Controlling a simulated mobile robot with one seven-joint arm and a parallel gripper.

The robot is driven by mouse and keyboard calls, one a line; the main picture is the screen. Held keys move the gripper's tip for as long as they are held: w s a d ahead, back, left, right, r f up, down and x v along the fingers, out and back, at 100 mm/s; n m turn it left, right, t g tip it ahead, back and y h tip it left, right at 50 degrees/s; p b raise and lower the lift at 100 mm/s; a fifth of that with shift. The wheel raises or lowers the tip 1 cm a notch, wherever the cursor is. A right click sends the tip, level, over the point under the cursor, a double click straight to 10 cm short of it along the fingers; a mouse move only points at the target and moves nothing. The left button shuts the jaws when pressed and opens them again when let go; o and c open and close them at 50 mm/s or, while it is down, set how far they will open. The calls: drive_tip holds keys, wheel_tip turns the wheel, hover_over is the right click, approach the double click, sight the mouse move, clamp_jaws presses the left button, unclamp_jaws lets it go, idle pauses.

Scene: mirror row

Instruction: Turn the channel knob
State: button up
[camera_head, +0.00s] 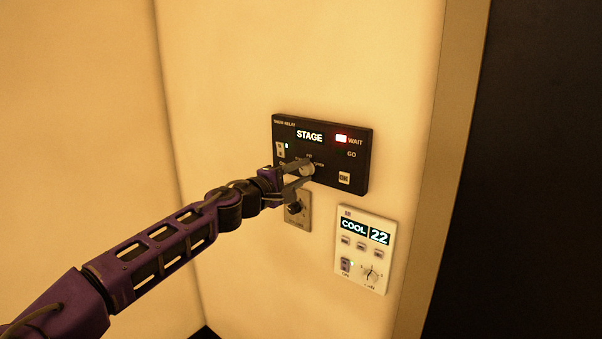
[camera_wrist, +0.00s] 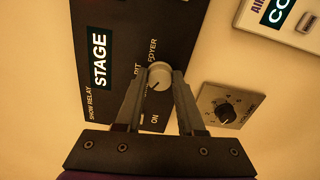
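The channel knob (camera_head: 307,170) is a round, pale knob on the black show relay panel (camera_head: 360,164). It also shows in the wrist view (camera_wrist: 160,74), where its dark mark points to the lower left. The panel's display reads STAGE (camera_head: 309,136). My gripper (camera_head: 303,172) has its two fingers on either side of the knob. In the wrist view the fingertips (camera_wrist: 160,79) sit close against the knob's sides, with no clear gap seen. The fingers hide some of the lettering around the knob.
A small plate with a dark knob (camera_head: 294,208) sits just below the panel, close to my gripper. A white unit showing COOL 22 (camera_head: 346,247) is at lower right. On the panel are a switch (camera_head: 280,149), a red WAIT light (camera_head: 341,139) and a square button (camera_head: 344,178).

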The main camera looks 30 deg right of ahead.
drive_tip(key=o, duration=0.4)
drive_tip(key=shift+o, duration=0.2)
drive_tip(key=shift+a, duration=0.1)
drive_tip(key=v, duration=1.7)
drive_tip(key=shift+s, duration=0.15)
